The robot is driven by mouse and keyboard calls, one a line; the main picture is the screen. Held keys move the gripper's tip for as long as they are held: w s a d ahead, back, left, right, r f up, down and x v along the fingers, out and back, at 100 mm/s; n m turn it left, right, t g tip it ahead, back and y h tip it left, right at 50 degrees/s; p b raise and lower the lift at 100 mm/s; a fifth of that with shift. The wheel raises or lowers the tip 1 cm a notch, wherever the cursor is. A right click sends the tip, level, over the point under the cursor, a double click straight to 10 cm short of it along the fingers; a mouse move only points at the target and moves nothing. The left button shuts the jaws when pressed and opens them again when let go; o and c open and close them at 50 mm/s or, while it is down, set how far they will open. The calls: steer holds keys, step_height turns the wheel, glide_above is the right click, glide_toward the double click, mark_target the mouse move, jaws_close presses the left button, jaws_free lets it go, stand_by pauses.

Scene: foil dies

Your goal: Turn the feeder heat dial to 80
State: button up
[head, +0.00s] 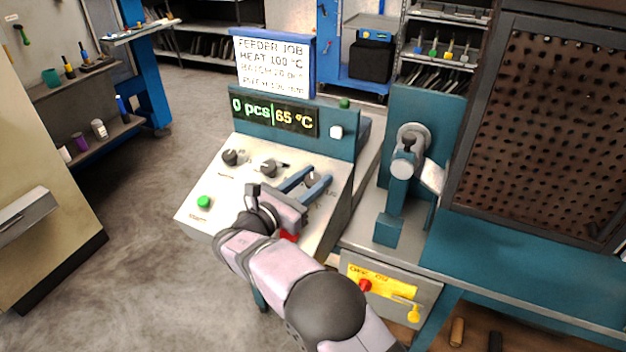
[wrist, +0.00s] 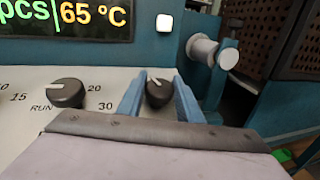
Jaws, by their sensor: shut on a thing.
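The feeder panel (head: 190,217) is a sloped pale face with several dark dials. My gripper (head: 312,186) is at the right-hand dial (head: 312,178), with its blue fingers on either side of it. In the wrist view this dial (wrist: 158,92) sits between the fingers, its white pointer mark toward the upper left, and my gripper is shut on it. The scale around this dial is mostly hidden by the fingers. The display (head: 275,115) reads 0 pcs and 65 °C; it also shows in the wrist view (wrist: 75,18).
Two more dials, left (head: 230,157) and middle (head: 268,168), and a green button (head: 204,202) share the panel. A teal lever press (head: 398,185) stands to the right on the bench.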

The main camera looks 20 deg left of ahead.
steer(key=o, duration=1)
steer(key=shift+o, duration=0.2)
steer(key=shift+s, duration=0.15)
steer(key=shift+b+v, duration=0.65)
steer(key=shift+v, duration=2.9)
